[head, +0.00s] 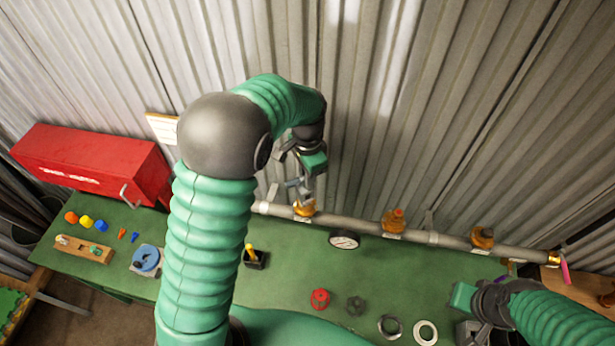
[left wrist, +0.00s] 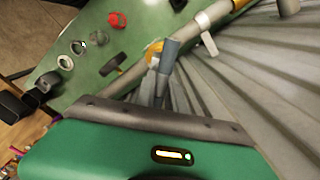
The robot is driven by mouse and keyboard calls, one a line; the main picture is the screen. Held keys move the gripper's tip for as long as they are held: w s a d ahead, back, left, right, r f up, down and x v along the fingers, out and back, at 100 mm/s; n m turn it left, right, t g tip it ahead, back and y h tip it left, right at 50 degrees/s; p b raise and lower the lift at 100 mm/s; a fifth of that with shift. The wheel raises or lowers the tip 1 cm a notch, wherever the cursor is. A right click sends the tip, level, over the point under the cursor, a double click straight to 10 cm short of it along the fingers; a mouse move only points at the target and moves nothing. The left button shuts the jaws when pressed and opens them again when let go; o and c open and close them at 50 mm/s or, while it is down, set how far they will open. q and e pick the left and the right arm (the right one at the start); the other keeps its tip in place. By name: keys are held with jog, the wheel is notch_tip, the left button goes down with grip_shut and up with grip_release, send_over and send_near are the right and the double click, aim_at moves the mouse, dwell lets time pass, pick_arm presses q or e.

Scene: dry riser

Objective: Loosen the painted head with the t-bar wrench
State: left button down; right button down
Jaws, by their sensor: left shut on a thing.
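My left gripper (head: 308,176) is shut on the grey t-bar wrench (head: 294,184), above the leftmost orange-brass head (head: 304,209) on the pipe. In the left wrist view the wrench (left wrist: 170,52) stands right at that head (left wrist: 153,52), partly covering it. I cannot tell whether it is seated on it. Two more heads stand along the pipe, a middle one (head: 393,221) with an orange-red top and a right one (head: 482,238). Which head is the painted one is not clear. My right gripper (head: 465,314) is low at the right, its jaws unclear.
The grey pipe (head: 355,226) runs along the corrugated wall behind the green table (head: 283,292). A gauge (head: 344,240), a red handwheel (head: 320,298) and rings (head: 426,332) lie in front. A red toolbox (head: 92,163) and small coloured parts are at left.

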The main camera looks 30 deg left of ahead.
pick_arm(q)
jog(key=shift+r+p, duration=2.65)
jog(key=shift+r, duration=0.75)
jog(key=shift+f, duration=0.1)
